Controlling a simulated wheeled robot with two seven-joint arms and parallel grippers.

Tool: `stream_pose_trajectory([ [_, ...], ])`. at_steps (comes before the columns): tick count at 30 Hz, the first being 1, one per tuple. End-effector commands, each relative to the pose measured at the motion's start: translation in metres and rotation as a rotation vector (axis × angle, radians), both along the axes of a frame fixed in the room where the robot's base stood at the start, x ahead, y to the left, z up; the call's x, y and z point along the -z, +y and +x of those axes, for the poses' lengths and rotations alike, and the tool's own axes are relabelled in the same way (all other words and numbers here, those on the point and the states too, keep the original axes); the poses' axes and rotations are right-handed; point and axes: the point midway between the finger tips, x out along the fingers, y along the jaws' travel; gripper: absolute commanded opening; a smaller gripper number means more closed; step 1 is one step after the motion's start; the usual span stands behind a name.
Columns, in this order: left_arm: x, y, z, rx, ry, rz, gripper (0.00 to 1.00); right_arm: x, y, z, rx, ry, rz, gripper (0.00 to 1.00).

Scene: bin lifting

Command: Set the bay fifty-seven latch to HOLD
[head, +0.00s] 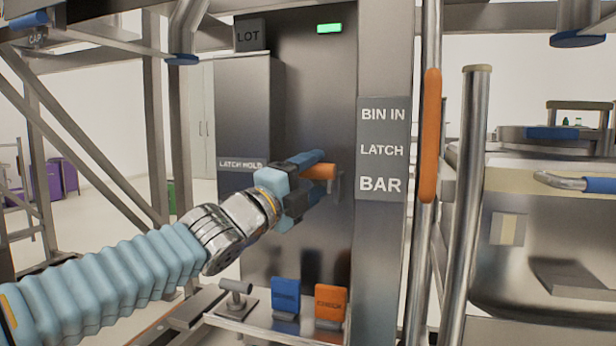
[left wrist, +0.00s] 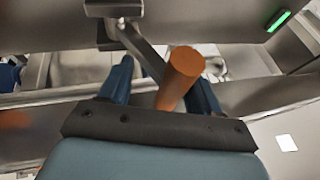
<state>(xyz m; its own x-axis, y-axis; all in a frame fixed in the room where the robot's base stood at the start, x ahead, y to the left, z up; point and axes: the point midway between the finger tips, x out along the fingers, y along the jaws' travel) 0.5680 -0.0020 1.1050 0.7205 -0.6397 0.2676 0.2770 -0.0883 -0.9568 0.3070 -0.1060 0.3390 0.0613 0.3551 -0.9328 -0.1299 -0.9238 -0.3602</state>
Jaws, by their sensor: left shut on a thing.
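The latch is a lever with an orange grip (head: 318,172) on a grey metal arm, mounted on the dark panel (head: 310,95). My left gripper (head: 312,178) comes in from the left and is shut on the orange grip. In the left wrist view the orange grip (left wrist: 180,78) sits between the two blue fingers of my left gripper (left wrist: 160,88), with its grey arm running up to the left. A "LATCH HOLD" label (head: 241,164) is on the cabinet left of the lever. A "BIN IN / LATCH / BAR" plate (head: 382,150) is on the post to the right. My right gripper is not in view.
A green light (head: 329,28) is lit high on the panel. Below the lever, a shelf (head: 260,327) holds a blue card (head: 286,296) and an orange card (head: 330,303). An upright rail with an orange sleeve (head: 430,135) and a large metal bin (head: 540,240) stand at right.

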Motion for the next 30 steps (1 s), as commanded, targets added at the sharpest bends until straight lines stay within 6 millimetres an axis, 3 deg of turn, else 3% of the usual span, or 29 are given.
stream_pose_trajectory([
  [1,-0.017,0.005,-0.001,-0.002,-0.031,-0.016,0.09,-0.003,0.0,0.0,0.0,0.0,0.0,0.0],
  [2,-0.017,0.005,-0.001,-0.002,-0.031,-0.016,0.09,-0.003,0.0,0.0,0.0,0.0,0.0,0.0],
  [3,-0.017,0.004,-0.001,-0.002,-0.031,-0.016,0.6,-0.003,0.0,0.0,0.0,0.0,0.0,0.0],
  [5,-0.017,0.004,-0.001,-0.002,-0.031,-0.016,0.55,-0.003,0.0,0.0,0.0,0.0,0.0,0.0],
  [19,-0.016,0.01,-0.008,-0.004,-0.035,-0.017,0.55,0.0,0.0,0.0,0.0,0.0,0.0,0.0],
  [30,0.016,0.061,-0.067,-0.005,-0.021,-0.008,0.55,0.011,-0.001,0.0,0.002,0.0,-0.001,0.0],
])
